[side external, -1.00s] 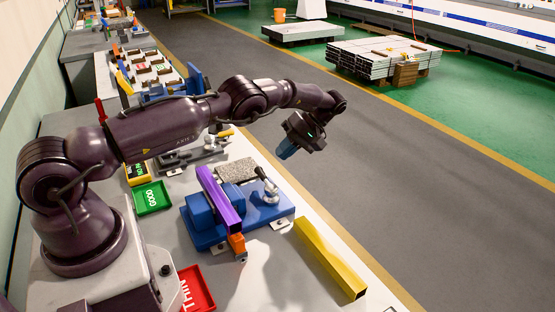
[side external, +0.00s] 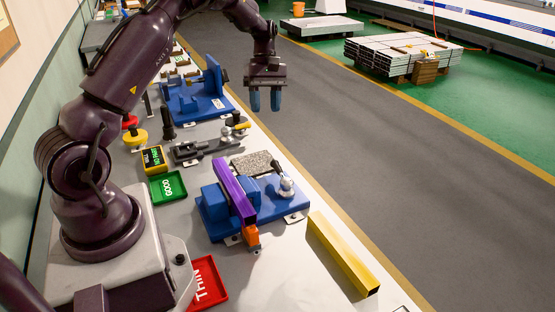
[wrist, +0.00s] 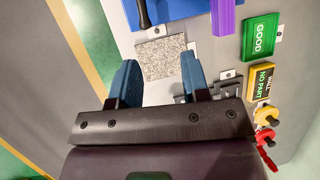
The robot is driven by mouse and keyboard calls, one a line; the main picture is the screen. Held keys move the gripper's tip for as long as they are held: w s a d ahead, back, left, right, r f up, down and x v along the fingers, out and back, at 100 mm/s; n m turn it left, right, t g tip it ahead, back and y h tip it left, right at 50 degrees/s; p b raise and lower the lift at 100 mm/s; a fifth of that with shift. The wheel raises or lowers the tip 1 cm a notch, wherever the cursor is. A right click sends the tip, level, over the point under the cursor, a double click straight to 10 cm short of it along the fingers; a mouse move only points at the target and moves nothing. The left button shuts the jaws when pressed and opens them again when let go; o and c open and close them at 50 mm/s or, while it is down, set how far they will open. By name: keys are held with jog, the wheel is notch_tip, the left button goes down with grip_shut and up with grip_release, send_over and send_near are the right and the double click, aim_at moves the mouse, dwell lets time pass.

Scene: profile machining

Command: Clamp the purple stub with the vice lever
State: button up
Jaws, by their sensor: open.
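The purple stub (side external: 234,190) lies in the blue vice (side external: 268,204) on the bench, across its blue block, with an orange piece at its near end. The vice lever (side external: 285,185), with a dark handle and a silver pivot, stands at the right side of the vice. My gripper (side external: 265,100) is high up and well behind the vice, fingers pointing down, open and empty. In the wrist view, the gripper's blue fingers (wrist: 160,85) are apart. The purple stub (wrist: 224,15) and the dark lever handle (wrist: 144,12) show at the top edge there.
A speckled stone plate (side external: 256,163) lies behind the vice. A yellow bar (side external: 343,255) lies at the bench's front right. A green GOOD tray (side external: 168,187), a red THIN tray (side external: 206,284) and a yellow-framed display (side external: 154,159) sit left. A larger blue fixture (side external: 199,95) stands farther back.

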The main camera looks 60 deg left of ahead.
aim_at(277, 165)
jog(key=shift+m+t, duration=0.3)
jog(key=shift+t, duration=0.5)
jog(key=x, duration=1.5)
jog(key=shift+w, duration=0.4)
jog(key=shift+a, duration=0.1)
grip_shut()
